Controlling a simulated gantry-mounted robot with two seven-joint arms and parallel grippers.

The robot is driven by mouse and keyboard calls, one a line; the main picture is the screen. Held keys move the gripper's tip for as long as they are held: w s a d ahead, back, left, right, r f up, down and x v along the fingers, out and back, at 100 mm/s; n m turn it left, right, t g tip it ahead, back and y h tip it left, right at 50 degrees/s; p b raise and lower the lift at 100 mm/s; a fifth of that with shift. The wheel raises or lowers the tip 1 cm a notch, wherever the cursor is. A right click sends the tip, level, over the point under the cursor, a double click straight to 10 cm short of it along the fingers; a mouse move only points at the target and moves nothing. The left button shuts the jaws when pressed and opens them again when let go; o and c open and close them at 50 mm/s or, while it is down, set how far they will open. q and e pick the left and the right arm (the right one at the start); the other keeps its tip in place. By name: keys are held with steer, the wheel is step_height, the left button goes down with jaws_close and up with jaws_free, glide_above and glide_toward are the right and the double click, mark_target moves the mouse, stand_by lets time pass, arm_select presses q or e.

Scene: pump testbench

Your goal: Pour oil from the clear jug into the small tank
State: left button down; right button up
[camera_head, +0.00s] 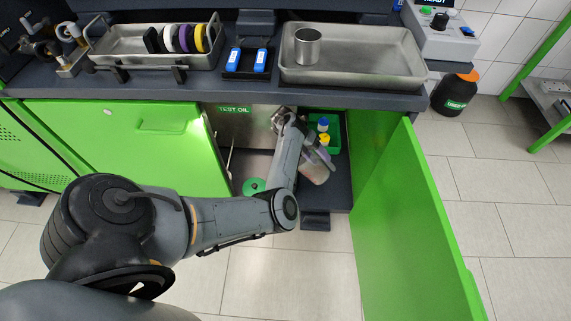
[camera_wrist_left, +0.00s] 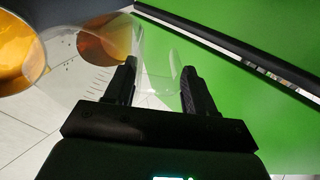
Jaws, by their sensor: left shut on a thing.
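The clear jug (camera_head: 315,171) is inside the open cabinet, in front of the green bin, partly hidden by my arm in the head view. In the left wrist view the jug (camera_wrist_left: 70,75) is see-through, with graduation marks and orange oil at its far left part. My left gripper (camera_wrist_left: 160,88) is shut on the jug's clear handle part. In the head view this gripper (camera_head: 308,142) is small and mostly hidden by its wrist. A grey metal tank with a green TEST OIL label (camera_head: 235,109) stands at the cabinet's back left. My right gripper is out of view.
A green round cap (camera_head: 253,186) lies on the cabinet floor. The open green door (camera_head: 415,215) bounds the right side. A steel tray (camera_head: 355,80) with a metal cup (camera_head: 307,48) sits on the bench above.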

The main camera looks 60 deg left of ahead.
mark_target(333, 166)
arm_select(q)
steer(key=shift+w+d+r+p, duration=0.15)
steer(key=shift+r+p, duration=0.1)
steer(key=shift+p, duration=0.3)
steer(key=w+d+g+y+p, duration=0.1)
steer(key=p, duration=0.1)
steer(key=w+d+g+y+p, duration=0.1)
steer(key=p, duration=0.2)
steer(key=shift+d+f+y, duration=0.1)
steer(key=shift+d+y, duration=0.2)
steer(key=shift+w+d+f+g+y, duration=0.6)
steer(key=shift+w+d, duration=0.2)
steer(key=shift+w+d+f+g+y+b, duration=0.65)
steer(key=shift+f+y+b, duration=0.15)
steer(key=shift+b, duration=0.6)
steer(key=shift+w+d+f+g+y+b, duration=0.65)
steer(key=shift+y+b, duration=0.25)
steer(key=shift+b, duration=0.45)
steer(key=shift+s, duration=0.1)
steer(key=shift+r, duration=0.1)
